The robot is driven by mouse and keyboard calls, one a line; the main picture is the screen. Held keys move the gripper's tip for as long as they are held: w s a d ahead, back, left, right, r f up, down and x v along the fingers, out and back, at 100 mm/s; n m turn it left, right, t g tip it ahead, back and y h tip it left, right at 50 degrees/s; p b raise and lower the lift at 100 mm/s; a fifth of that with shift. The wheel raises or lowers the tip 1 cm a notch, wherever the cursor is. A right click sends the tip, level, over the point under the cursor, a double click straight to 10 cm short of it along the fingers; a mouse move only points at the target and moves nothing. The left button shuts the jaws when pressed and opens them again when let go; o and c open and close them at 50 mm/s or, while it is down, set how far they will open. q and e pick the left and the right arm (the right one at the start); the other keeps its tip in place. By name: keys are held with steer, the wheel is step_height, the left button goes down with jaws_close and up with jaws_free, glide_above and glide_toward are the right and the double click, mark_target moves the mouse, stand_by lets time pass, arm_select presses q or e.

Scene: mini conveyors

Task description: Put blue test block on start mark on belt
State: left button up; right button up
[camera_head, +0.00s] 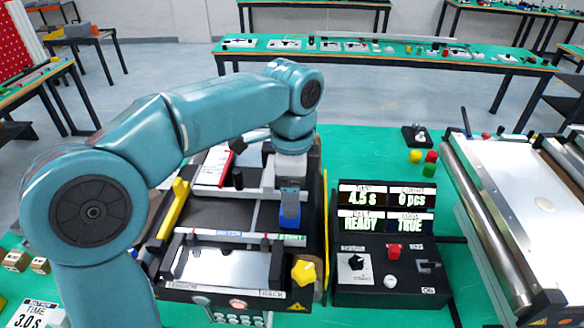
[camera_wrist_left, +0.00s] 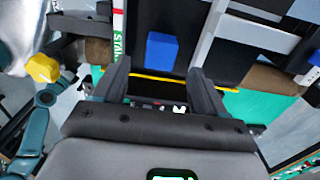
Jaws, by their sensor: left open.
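The blue test block (camera_head: 290,213) stands on the dark belt (camera_head: 224,213) of the mini conveyor, towards the belt's right end in the head view. In the left wrist view the blue block (camera_wrist_left: 162,50) lies just beyond the fingertips, within the gap between them. My left gripper (camera_head: 290,194) points down over the block; its fingers are apart in the wrist view (camera_wrist_left: 159,70), with nothing visibly held. A label strip with partly readable lettering, like START (camera_wrist_left: 117,38), runs along the belt's side. I cannot tell whether the block is on the start mark. My right gripper is out of view.
A yellow knob (camera_head: 304,271) sits at the conveyor's front right corner. A black control box (camera_head: 390,278) with displays (camera_head: 387,208) stands to the right. A larger conveyor (camera_head: 520,190) is at the far right.

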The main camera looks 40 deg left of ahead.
arm_select(q)
step_height(320, 180, up, 7)
steer(key=shift+f+p, duration=0.2)
steer(key=shift+p, duration=0.2)
stand_by(0.4)
